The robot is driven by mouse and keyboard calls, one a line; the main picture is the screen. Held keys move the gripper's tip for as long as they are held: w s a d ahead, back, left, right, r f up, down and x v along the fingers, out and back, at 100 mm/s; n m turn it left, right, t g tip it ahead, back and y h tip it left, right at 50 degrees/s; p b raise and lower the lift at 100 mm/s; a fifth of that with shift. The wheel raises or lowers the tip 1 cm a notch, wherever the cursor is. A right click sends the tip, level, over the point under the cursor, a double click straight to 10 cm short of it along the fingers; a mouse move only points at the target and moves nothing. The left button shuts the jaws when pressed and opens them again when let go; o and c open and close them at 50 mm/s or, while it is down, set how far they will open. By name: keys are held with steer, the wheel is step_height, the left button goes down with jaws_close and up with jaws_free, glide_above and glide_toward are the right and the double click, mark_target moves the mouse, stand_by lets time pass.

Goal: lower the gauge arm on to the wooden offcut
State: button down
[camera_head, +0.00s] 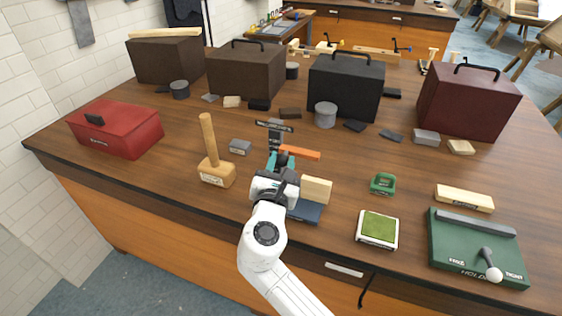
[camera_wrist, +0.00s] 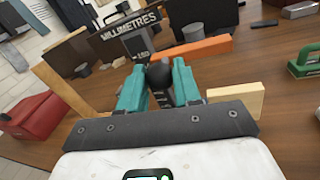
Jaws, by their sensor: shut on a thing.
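The gauge has a dark upright scale marked MILLIMETRES (camera_wrist: 130,27) and an orange gauge arm (camera_head: 300,153) reaching to the right. The orange arm also shows in the wrist view (camera_wrist: 205,47). The pale wooden offcut (camera_head: 317,189) stands on the blue base (camera_head: 305,212), right of my gripper; it also shows in the wrist view (camera_wrist: 238,97). The orange arm appears above the offcut, with a visible gap. My gripper (camera_head: 279,163), with teal fingers, is shut on a black ball knob (camera_wrist: 158,75) in front of the scale. The gripper partly hides the gauge's lower part.
A mallet (camera_head: 212,160) and a small grey block (camera_head: 240,147) stand left of the gauge. Several cases, including a maroon one (camera_head: 470,100), stand behind.

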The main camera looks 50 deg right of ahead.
step_height(320, 180, down, 7)
steer(key=b, duration=0.3)
steer(key=shift+f, duration=0.1)
steer(key=c, duration=0.8)
jaws_free()
steer(key=b+v, duration=0.1)
steer(key=v, duration=1)
steer(key=shift+f, duration=0.1)
